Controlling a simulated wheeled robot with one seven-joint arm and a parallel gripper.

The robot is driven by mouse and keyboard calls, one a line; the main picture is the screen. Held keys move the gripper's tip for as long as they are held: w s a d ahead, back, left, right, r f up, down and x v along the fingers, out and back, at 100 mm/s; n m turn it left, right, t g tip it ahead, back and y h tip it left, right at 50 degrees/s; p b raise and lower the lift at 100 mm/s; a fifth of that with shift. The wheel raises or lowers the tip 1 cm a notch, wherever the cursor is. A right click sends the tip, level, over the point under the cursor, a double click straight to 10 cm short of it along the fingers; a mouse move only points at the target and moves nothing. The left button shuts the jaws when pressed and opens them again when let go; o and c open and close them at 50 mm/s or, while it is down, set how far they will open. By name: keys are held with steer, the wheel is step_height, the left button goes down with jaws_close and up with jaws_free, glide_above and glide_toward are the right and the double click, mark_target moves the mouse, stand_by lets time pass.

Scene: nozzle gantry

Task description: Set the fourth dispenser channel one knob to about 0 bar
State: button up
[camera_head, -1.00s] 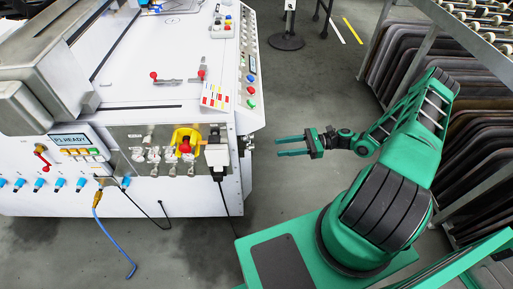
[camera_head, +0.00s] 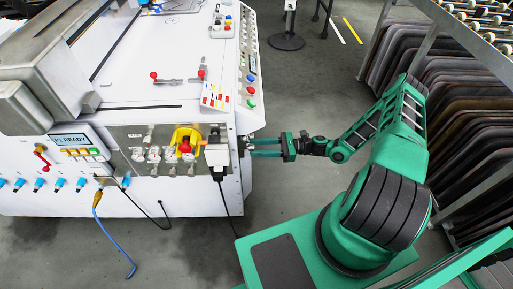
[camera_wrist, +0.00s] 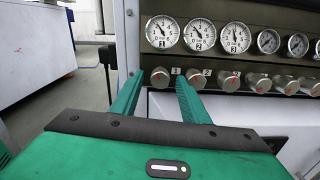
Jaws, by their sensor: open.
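A row of silver knobs (camera_wrist: 229,82) with red marks runs along a dark panel in the wrist view. The leftmost knob (camera_wrist: 160,76) appears between the tips of my open gripper (camera_wrist: 159,81), and a small "1" label (camera_wrist: 175,71) is just right of it. I cannot tell whether the fingers touch it. Above are round gauges, the leftmost a large white one (camera_wrist: 162,31). No label naming the fourth dispenser is readable. In the head view my gripper (camera_head: 251,147) points left at the machine's right side, and the knobs there are hidden.
The white machine (camera_head: 110,195) fills the left, with a yellow-backed red button (camera_head: 185,146) on its front panel. A black cable (camera_head: 229,200) hangs near its corner. Racks of dark sheets (camera_head: 470,120) stand at the right. Grey floor lies between.

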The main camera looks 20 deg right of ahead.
steer(key=shift+w+a, duration=0.1)
steer(key=shift+a, duration=0.25)
steer(key=shift+c, duration=0.5)
jaws_close()
steer(key=shift+d, duration=0.1)
